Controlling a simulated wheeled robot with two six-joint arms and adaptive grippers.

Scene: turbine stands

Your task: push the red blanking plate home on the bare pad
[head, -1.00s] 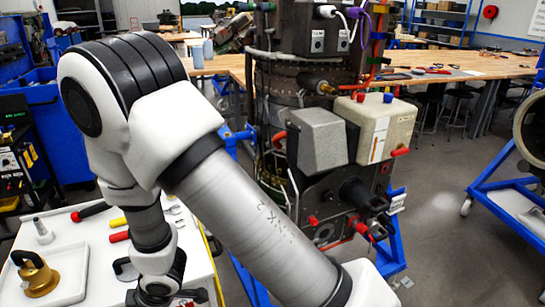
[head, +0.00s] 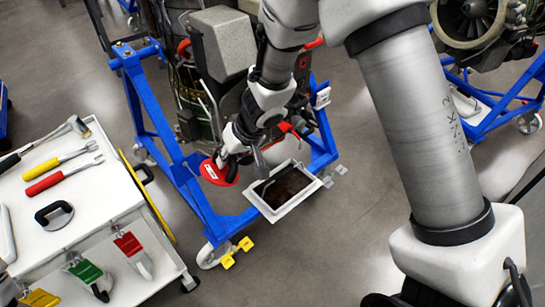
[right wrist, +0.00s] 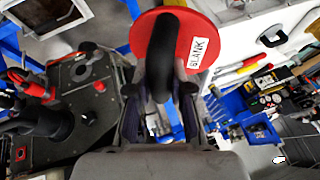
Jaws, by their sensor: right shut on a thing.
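The red blanking plate (head: 219,173) is a round disc with a black loop handle and a white label. My right gripper (head: 231,152) is shut on its handle and holds it in the air beside the blue stand's frame. My left gripper is not in view.
The blue stand (head: 180,172) carries the engine and a white-rimmed tray (head: 309,193) low at its front. A grey box (head: 222,42) juts above. A white cart (head: 100,205) with tools and colored tags stands left. Grey floor is clear around the stand's front.

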